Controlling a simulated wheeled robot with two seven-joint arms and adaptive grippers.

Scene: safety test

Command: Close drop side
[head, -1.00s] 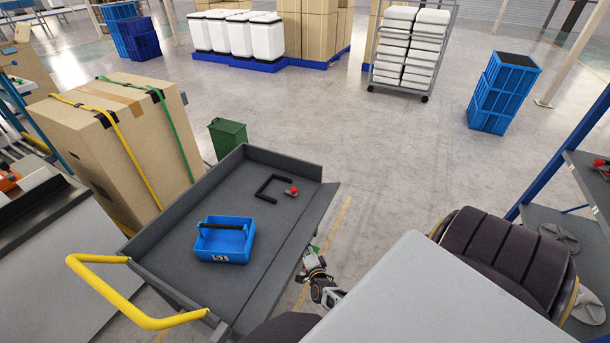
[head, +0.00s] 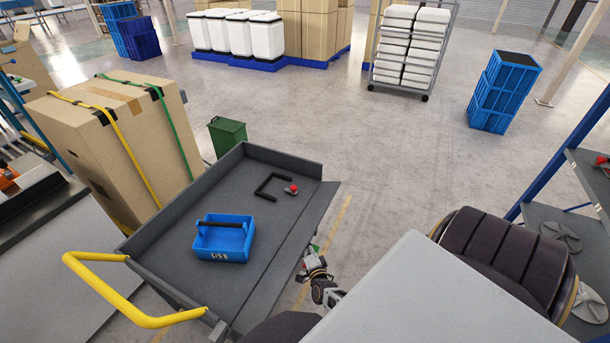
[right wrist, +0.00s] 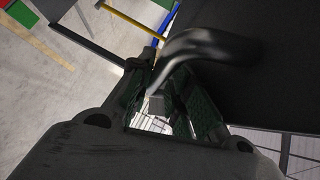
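The grey cart (head: 180,240) stands left of centre in the head view, with a yellow push handle (head: 98,290). Its drop side (head: 290,250) is the long panel along the right edge, leaning outward from the deck. My right gripper (head: 312,254) is low, just outside this panel; in the head view its fingers are small and partly hidden. In the right wrist view, the gripper (right wrist: 168,105) has its fingers apart, with light floor showing between them. A curved grey shiny piece (right wrist: 205,45) reaches down towards the fingers; contact is unclear. My left gripper is out of view.
A blue tote (head: 223,238), a black U-shaped piece (head: 264,188) and a red-knobbed item (head: 291,189) lie on the deck. A strapped carton (head: 110,150) and a green bin (head: 228,137) stand beyond the cart's left side.

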